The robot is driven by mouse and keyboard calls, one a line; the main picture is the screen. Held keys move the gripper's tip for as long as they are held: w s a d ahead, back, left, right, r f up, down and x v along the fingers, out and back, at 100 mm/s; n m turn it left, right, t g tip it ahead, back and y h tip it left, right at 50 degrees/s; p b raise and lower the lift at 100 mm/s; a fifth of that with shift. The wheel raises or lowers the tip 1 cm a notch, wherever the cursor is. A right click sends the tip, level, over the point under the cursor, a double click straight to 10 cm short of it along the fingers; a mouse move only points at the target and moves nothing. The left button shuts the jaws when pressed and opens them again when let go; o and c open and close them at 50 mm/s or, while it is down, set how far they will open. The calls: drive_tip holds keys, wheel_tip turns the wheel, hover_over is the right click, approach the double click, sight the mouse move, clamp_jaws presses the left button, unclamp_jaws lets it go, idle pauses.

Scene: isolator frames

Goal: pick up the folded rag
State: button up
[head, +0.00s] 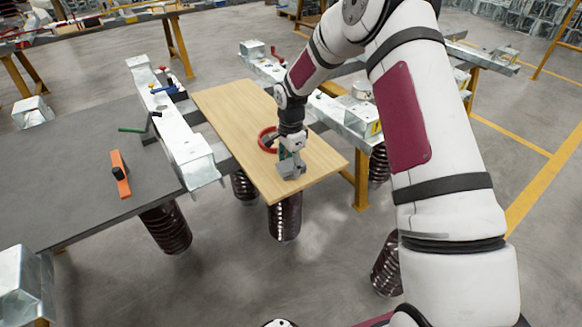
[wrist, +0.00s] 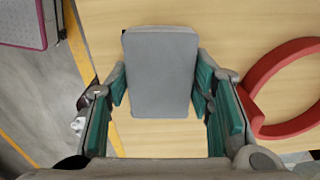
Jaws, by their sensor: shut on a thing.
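The folded rag (wrist: 160,72) is a flat grey block with rounded edges, seen between my gripper's fingers in the wrist view. It also shows in the head view (head: 291,170), low at the gripper's tip near the front of the wooden board (head: 232,110). My gripper (wrist: 161,88) has green pads and is shut on the rag, one finger on each side. In the head view the gripper (head: 290,157) points down over the board. I cannot tell whether the rag touches the board or hangs just above it.
A red ring (wrist: 262,92) lies on the board right beside the gripper; it shows behind the gripper in the head view (head: 264,138). A dark grey table (head: 75,165) on the left holds an orange tool (head: 121,180) and a green-handled tool (head: 132,129). Metal beams flank the board.

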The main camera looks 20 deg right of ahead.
sight(292, 167)
drive_tip(key=shift+r, duration=0.45)
drive_tip(key=r, duration=0.1)
drive_tip(key=s+r, duration=0.1)
drive_tip(key=shift+s+r, duration=0.1)
drive_tip(key=shift+r, duration=0.3)
drive_tip(key=s+r+p, duration=0.1)
drive_tip(key=s, duration=1.3)
drive_tip(key=shift+s+d+r, duration=0.15)
drive_tip(key=shift+s+d, duration=0.25)
drive_tip(key=shift+d, duration=0.05)
